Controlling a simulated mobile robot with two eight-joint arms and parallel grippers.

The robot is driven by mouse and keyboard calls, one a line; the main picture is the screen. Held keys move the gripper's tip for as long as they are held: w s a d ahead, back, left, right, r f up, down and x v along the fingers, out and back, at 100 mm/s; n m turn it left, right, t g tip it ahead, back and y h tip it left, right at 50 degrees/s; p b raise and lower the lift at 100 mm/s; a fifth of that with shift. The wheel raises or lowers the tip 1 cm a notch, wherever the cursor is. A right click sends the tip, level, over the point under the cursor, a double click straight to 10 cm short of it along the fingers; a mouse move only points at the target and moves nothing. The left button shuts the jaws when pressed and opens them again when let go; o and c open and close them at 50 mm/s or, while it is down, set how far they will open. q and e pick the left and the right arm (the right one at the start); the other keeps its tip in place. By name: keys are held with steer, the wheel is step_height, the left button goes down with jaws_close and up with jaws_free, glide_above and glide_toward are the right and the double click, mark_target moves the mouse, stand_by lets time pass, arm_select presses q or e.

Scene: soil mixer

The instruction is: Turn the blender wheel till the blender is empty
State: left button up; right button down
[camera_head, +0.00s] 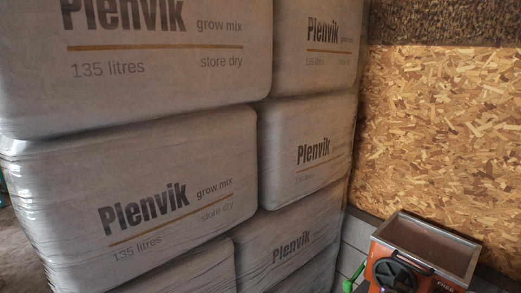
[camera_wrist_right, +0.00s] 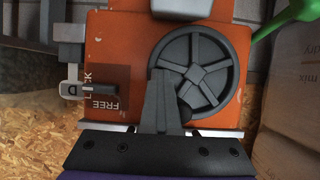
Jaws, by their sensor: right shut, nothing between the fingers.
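The blender (camera_head: 457,284) is an orange box with a grey-rimmed hopper (camera_head: 477,245), at the bottom right of the head view. The hopper's inside looks brown; I cannot tell how much soil is in it. The black spoked blender wheel (camera_head: 396,275) is on its front; it also shows in the right wrist view (camera_wrist_right: 197,68) on the orange panel (camera_wrist_right: 135,42). My right gripper (camera_wrist_right: 163,74) is shut and empty, its grey fingers overlapping the wheel's lower left. A dark knob (camera_wrist_right: 186,114) is partly hidden behind them. Contact is unclear. My left gripper is out of view.
A latch (camera_wrist_right: 99,87) beside LOCK and FREE labels sits left of the wheel; its setting is unclear. Large wrapped Plenvik bags (camera_head: 150,190) are stacked left of the blender. A chipboard wall (camera_head: 440,120) stands behind. A green object (camera_head: 347,285) is beside the blender.

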mark_target(379, 270)
steer(key=shift+w+a+r, duration=0.1)
steer(key=shift+w+r, duration=0.05)
steer(key=w+a+r+p, duration=0.2)
steer(key=w+a+r, duration=0.1)
steer(key=shift+w, duration=0.3)
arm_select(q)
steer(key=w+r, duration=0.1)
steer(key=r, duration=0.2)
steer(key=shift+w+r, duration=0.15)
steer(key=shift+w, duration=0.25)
arm_select(e)
steer(key=shift+s, duration=0.1)
steer(key=shift+a+f, duration=0.1)
steer(key=shift+f, duration=0.1)
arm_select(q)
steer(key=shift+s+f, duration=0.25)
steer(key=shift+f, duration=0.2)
arm_select(e)
steer(key=shift+w+a+f, duration=0.65)
steer(key=shift+w+a, duration=0.05)
steer(key=shift+w, duration=0.1)
steer(key=shift+w+a+f, duration=0.6)
steer(key=shift+w+a, duration=0.1)
steer(key=shift+w, duration=0.1)
